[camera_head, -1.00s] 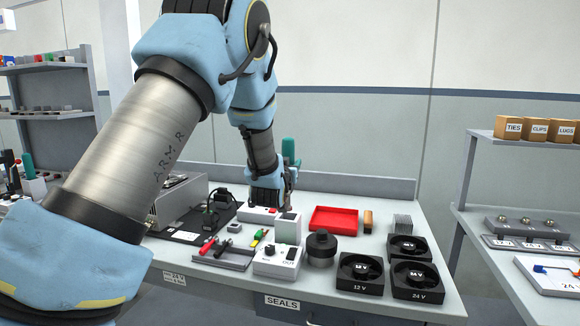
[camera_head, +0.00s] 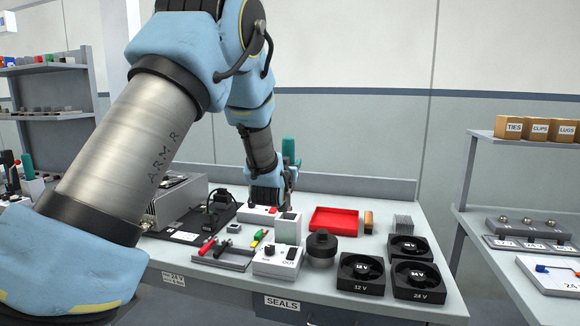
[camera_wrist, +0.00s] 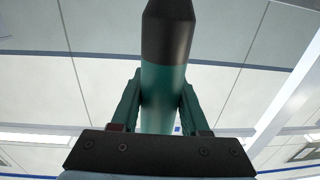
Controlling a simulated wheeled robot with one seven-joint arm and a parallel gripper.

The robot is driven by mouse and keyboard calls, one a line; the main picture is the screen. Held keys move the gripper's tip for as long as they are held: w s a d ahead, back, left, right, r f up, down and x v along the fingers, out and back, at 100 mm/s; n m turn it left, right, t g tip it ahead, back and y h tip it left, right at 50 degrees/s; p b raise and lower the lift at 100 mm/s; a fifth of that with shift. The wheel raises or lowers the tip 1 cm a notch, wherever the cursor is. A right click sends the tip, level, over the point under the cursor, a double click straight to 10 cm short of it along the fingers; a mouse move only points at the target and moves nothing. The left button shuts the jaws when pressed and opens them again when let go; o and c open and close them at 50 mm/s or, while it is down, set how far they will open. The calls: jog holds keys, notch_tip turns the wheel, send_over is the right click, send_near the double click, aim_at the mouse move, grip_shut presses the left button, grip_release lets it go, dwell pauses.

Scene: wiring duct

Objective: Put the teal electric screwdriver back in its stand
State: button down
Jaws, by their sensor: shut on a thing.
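The teal electric screwdriver (camera_head: 288,149) stands roughly upright above the back of the bench, partly hidden by my arm. In the wrist view its teal body (camera_wrist: 163,92) with a black end runs up between the fingers. My gripper (camera_head: 288,181) is shut on it; the fingers also show in the wrist view (camera_wrist: 161,84), one on each side of the body. A white block (camera_head: 288,231) with a grey top, which looks like the stand, is just in front of and below my gripper. The screwdriver's lower end is hard to make out.
A red tray (camera_head: 335,220) lies right of my gripper, with a dark round knob part (camera_head: 321,246) in front. A white switch box (camera_head: 277,262) sits before the block. Black fans (camera_head: 361,273) fill the front right. A metal case (camera_head: 176,198) stands left.

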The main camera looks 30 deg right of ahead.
dwell(0.3)
jog(key=shift+f+b, duration=5.6)
jog(key=shift+f, duration=0.3)
jog(key=shift+c, duration=1.6)
grip_release()
jog(key=b+v, duration=0.2)
jog(key=v, duration=0.8)
jog(key=shift+s+a+b, duration=0.25)
jog(key=shift+s+b, duration=0.05)
